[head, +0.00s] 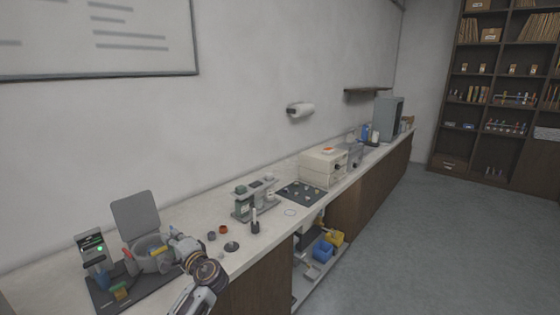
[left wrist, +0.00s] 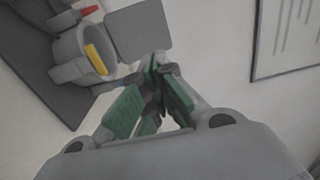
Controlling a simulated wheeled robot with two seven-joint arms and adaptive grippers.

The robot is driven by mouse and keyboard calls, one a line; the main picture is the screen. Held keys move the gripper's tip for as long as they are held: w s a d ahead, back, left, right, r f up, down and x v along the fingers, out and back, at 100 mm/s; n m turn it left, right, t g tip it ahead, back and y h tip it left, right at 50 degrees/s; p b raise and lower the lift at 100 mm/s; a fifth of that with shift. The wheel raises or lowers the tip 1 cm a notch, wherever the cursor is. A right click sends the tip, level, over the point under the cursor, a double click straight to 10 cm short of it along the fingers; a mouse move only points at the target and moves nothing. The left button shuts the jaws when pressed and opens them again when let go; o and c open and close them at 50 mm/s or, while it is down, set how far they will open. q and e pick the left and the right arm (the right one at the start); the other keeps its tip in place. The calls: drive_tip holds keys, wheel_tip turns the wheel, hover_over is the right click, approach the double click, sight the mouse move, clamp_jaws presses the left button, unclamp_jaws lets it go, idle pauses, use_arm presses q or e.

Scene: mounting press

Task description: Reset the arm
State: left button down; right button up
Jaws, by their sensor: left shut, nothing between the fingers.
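My left gripper (head: 177,236) reaches over the counter from the bottom of the head view, close to the right side of the mounting press (head: 149,262). The press is a grey round body with its square lid (head: 135,214) raised. In the left wrist view the green-padded fingers of my left gripper (left wrist: 158,68) are together with nothing between them. The grey press (left wrist: 77,48) with its yellow part (left wrist: 96,59) lies to the upper left there, apart from the fingers. My right gripper is in neither view.
A control unit with a green light (head: 91,250) stands left of the press on a dark base. Right along the counter are small dark and red cups (head: 223,229), a green-grey device (head: 243,203), a dark mat (head: 301,192) and a beige box (head: 323,165). Open floor (head: 430,240) lies right.

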use_arm(q)
drive_tip(key=s+d+f+n+g+h, duration=0.35)
drive_tip(key=s+f+h, duration=0.35)
drive_tip(key=s+f, duration=0.8)
drive_tip(key=s+d+f+n+g+h, duration=0.1)
drive_tip(key=s+d+f+g+h, duration=0.2)
drive_tip(key=s, duration=0.7)
drive_tip(key=s+d+f+n+g+h, duration=0.2)
drive_tip(key=s+d+h, duration=0.3)
drive_tip(key=s, duration=0.4)
wheel_tip(320, 180, down, 33)
drive_tip(key=s+g+y, duration=0.1)
drive_tip(key=s, duration=0.2)
drive_tip(key=s+a+f, duration=0.1)
drive_tip(key=s+f, duration=0.9)
drive_tip(key=s, duration=0.1)
drive_tip(key=s+a+f+g, duration=0.1)
drive_tip(key=s+a+f, duration=0.1)
drive_tip(key=s+f, duration=0.8)
drive_tip(key=shift+s+a+f+m, duration=0.15)
drive_tip(key=shift+s+a+m, duration=0.15)
drive_tip(key=shift+s, duration=0.35)
